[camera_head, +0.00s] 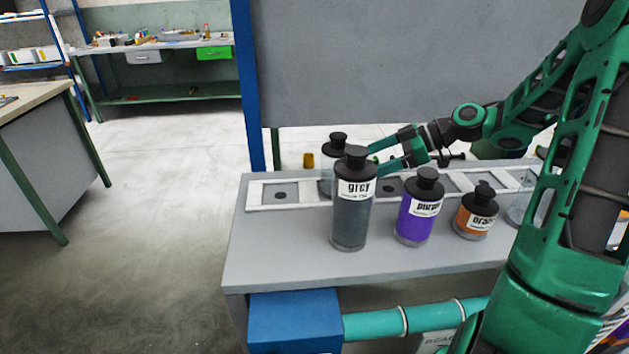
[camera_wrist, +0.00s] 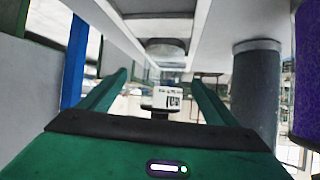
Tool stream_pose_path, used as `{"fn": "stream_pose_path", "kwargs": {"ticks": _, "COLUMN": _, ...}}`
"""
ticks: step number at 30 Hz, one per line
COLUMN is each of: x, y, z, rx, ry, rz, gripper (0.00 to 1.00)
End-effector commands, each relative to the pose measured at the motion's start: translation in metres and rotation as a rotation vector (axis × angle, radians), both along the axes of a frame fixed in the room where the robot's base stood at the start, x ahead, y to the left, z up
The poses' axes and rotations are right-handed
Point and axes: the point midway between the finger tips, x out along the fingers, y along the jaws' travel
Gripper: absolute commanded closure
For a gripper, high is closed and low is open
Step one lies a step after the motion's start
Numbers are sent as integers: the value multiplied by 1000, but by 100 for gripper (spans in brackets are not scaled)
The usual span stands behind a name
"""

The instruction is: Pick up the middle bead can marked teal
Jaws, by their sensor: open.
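No label reading teal can be made out in either view. A clear-bodied can with a black cap (camera_head: 328,172) stands behind the grey can, which partly hides it; its label is not readable in the head view. In the wrist view, a can with a white label (camera_wrist: 160,97) and dark cap shows between my fingers, its print too small to read. My gripper (camera_head: 373,160) is open and level, reaching in from the right behind the grey can, its fingertips partly hidden by it. In the wrist view, the fingers of my gripper (camera_wrist: 160,82) stand apart with nothing clamped.
The grey can (camera_head: 350,220), purple can (camera_head: 414,222) and orange can (camera_head: 475,219) stand in front on the grey table (camera_head: 300,262). Behind them runs a pale rack (camera_head: 262,195) with square recesses. Another clear can (camera_head: 520,210) is partly hidden by my arm. The table's left front is clear.

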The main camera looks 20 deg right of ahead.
Motion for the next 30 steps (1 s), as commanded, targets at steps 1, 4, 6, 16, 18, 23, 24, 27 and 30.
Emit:
{"fn": "stream_pose_path", "kwargs": {"ticks": 1, "x": 0, "y": -3, "z": 3, "rx": 35, "ry": -25, "rz": 3, "gripper": 17}}
{"fn": "stream_pose_path", "kwargs": {"ticks": 4, "x": 0, "y": -4, "z": 9, "rx": 76, "ry": -64, "rz": 14, "gripper": 17}}
{"fn": "stream_pose_path", "kwargs": {"ticks": 6, "x": 1, "y": -1, "z": 10, "rx": 90, "ry": -78, "rz": 19, "gripper": 17}}
{"fn": "stream_pose_path", "kwargs": {"ticks": 16, "x": 16, "y": 35, "z": -6, "rx": 94, "ry": -81, "rz": 19, "gripper": 17}}
{"fn": "stream_pose_path", "kwargs": {"ticks": 18, "x": 18, "y": 39, "z": -8, "rx": 93, "ry": -81, "rz": 19, "gripper": 17}}
{"fn": "stream_pose_path", "kwargs": {"ticks": 23, "x": 20, "y": 46, "z": -13, "rx": 92, "ry": -82, "rz": 18, "gripper": 17}}
{"fn": "stream_pose_path", "kwargs": {"ticks": 24, "x": 21, "y": 50, "z": -15, "rx": 93, "ry": -81, "rz": 18, "gripper": 17}}
{"fn": "stream_pose_path", "kwargs": {"ticks": 27, "x": 25, "y": 62, "z": -24, "rx": 94, "ry": -79, "rz": 19, "gripper": 17}}
{"fn": "stream_pose_path", "kwargs": {"ticks": 30, "x": 29, "y": 73, "z": -30, "rx": 93, "ry": -81, "rz": 19, "gripper": 17}}
